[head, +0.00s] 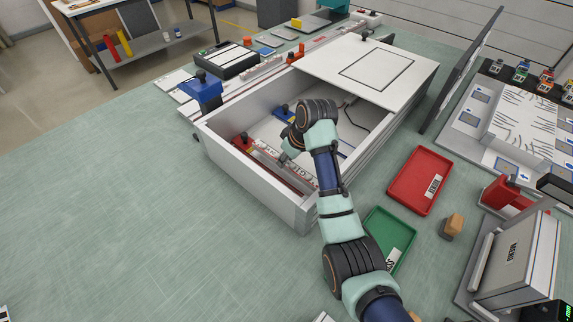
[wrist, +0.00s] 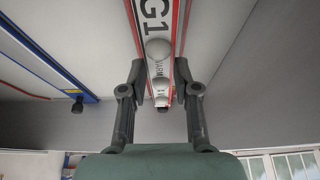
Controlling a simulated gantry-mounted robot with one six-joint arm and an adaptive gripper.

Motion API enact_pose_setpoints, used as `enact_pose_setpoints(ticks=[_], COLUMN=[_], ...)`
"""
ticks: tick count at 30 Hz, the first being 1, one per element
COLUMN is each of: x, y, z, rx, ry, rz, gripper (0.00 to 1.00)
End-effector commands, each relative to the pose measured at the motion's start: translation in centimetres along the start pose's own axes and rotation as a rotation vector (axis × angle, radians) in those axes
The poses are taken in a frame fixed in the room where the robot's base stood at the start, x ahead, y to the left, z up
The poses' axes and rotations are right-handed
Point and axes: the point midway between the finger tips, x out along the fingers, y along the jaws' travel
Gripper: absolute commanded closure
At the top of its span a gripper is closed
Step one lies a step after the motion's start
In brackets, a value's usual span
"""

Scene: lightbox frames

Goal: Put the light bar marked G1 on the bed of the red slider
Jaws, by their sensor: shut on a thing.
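The light bar marked G1 (wrist: 152,14) is pale, with its lettering showing, and runs between my fingers in the wrist view. My gripper (wrist: 159,84) is shut on it, one finger on each side. In the head view my gripper (head: 286,157) is low inside the open box, partly hidden by my arm. The red slider (head: 243,141) shows its red knob near the box's left wall. Red edges run along both sides of the bar in the wrist view. I cannot tell whether the bar rests on the bed or is just above it.
A blue slider (wrist: 45,56) lies to the left in the wrist view; its knob (head: 284,110) shows behind in the head view. The box walls (head: 255,190) stand close around my gripper. A white lid panel (head: 370,65) covers the back. Red (head: 407,190) and green trays (head: 378,226) stand right.

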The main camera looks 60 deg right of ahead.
Motion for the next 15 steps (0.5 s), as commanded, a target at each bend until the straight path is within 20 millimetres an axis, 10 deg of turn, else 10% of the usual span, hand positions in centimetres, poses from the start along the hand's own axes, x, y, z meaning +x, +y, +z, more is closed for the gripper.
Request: enact_pose_setpoints(ticks=[13,14,15], x=[2.29,2.35,2.35], y=[0.01,0.01,0.01], z=[0.93,0.96,0.95], rx=[0.000,0.001,0.000], ry=[0.001,0.001,0.001], rz=[0.001,0.001,0.001], gripper=[1.00,0.66,0.59])
